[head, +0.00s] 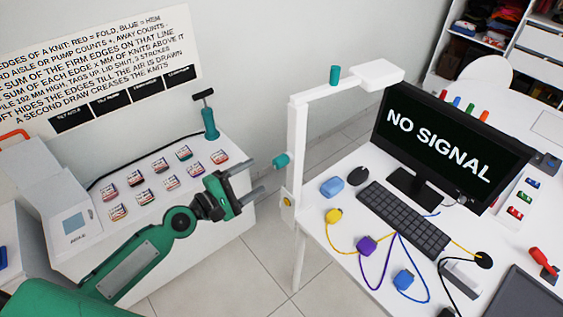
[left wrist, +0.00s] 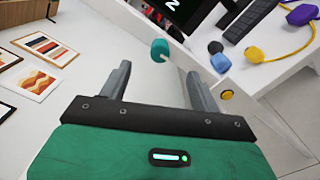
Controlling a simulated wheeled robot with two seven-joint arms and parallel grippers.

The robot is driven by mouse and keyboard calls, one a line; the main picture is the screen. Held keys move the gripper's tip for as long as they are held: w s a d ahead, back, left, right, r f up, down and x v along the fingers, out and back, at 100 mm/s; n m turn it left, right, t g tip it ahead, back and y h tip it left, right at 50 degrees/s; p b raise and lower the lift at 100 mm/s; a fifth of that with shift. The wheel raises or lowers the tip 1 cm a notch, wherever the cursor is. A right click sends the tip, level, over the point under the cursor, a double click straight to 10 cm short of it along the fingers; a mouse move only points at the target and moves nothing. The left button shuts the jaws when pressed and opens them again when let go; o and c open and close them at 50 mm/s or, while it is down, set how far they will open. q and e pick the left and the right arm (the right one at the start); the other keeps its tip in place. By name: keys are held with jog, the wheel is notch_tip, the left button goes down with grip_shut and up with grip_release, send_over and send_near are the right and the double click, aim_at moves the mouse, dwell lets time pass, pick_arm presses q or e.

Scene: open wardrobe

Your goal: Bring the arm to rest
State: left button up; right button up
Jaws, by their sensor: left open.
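My left gripper (head: 243,180) reaches in from the lower left in the head view. It is over the right end of the white counter, near the gap before the desk. Its two fingers are apart and nothing is between them. In the left wrist view the open fingers (left wrist: 160,88) show from behind, with a teal knob (left wrist: 160,50) beyond them. My right gripper is in neither view.
A white post (head: 297,150) with an overhead arm stands at the desk's left edge, close to my left gripper. The desk holds a monitor (head: 450,135) and keyboard (head: 403,219). Several small cards lie on the counter (head: 90,262), beside a green pump (head: 210,122).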

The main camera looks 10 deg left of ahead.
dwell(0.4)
pick_arm(q)
jog(key=a+f+m+g+y+b, duration=0.1)
jog(key=a+f+y, duration=0.2)
jog(key=f, duration=0.9)
jog(key=a+f+m+y+b, duration=0.2)
jog(key=a+f, duration=0.2)
jog(key=f, duration=0.8)
jog(key=s+a+f+m+g+y+b, duration=0.1)
jog(key=s+a+f+m+g+y, duration=0.15)
jog(key=f, duration=0.65)
jog(key=s+a+f+m+g+y, duration=0.1)
jog(key=s+f, duration=0.2)
jog(key=f, duration=0.6)
jog(key=s+f+m+g+y+b, duration=0.2)
jog(key=s+f+m+g+b, duration=0.35)
jog(key=s+f, duration=2.15)
jog(key=s+d+f+m+g, duration=0.1)
jog(key=s+m, duration=0.2)
jog(key=s, duration=0.3)
jog(key=s+d+f+m+g+p, duration=0.1)
jog(key=s+d+f+m+g, duration=0.1)
jog(key=s, duration=0.5)
jog(key=shift+s+d+f+m, duration=0.2)
jog(key=shift+f+m, duration=0.05)
jog(key=shift+m, duration=0.35)
jog(key=shift+w+y, duration=0.1)
jog(key=shift+y, duration=0.15)
jog(key=shift+c, duration=0.2)
